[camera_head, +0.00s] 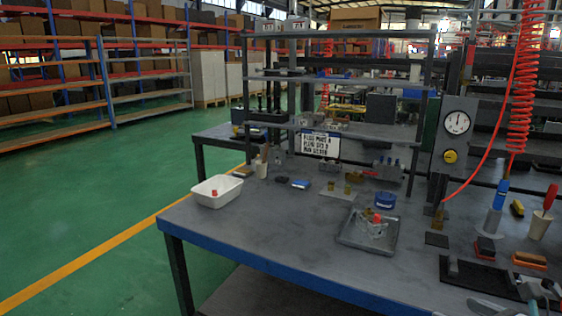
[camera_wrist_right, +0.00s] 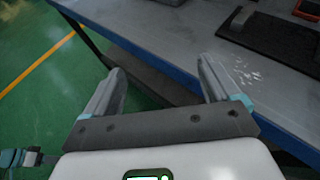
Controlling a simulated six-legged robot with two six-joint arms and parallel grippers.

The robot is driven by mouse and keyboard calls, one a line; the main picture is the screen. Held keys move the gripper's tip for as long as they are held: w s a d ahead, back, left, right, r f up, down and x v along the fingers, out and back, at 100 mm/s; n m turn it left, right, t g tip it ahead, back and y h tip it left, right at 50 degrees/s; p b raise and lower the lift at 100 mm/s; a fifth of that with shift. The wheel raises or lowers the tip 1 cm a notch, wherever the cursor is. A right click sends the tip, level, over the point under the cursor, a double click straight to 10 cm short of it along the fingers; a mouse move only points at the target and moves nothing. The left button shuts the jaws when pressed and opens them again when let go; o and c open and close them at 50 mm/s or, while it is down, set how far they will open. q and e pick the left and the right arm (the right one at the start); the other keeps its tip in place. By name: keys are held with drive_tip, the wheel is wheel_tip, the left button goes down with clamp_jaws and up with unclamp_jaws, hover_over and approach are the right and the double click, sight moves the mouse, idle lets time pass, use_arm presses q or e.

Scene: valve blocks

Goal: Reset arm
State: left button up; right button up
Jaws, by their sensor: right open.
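My right gripper (camera_wrist_right: 160,65) shows in the right wrist view with its two grey fingers spread wide apart. Nothing is between them. The fingers are in front of the blue front edge of the workbench (camera_wrist_right: 150,55), with green floor to the left. My left gripper does not show in either view. In the head view, a grey tray (camera_head: 352,240) on the bench holds clear pieces and a red-topped part (camera_head: 377,218). Brass-coloured parts sit on a light plate (camera_head: 335,196) behind it.
A white bin (camera_head: 217,191) with a small red item stands at the bench's left end. A blue round container (camera_head: 385,200) is behind the tray. A black mat (camera_head: 484,276) and brushes lie to the right. A red coiled hose (camera_head: 525,80) hangs there. The front-left bench top is clear.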

drive_tip(key=s+a+f+n+g+y, duration=0.3)
drive_tip(key=a+f+n+g+y, duration=0.3)
drive_tip(key=a+f, duration=1.25)
drive_tip(key=s+a+f+n+g+h, duration=0.3)
drive_tip(key=s+a+f+n+g, duration=0.15)
drive_tip(key=s+f+n, duration=0.55)
drive_tip(key=s+a+f+n+g+h, duration=0.25)
drive_tip(key=s+f+n+g, duration=0.25)
drive_tip(key=s+f+n, duration=0.4)
drive_tip(key=w+r+n+t+p, duration=0.3)
drive_tip(key=r+n+p, duration=0.3)
drive_tip(key=r+p, duration=0.8)
drive_tip(key=shift+w+a+r+p, duration=0.15)
drive_tip(key=shift+w+r+p, duration=0.15)
drive_tip(key=shift+w+p, duration=0.1)
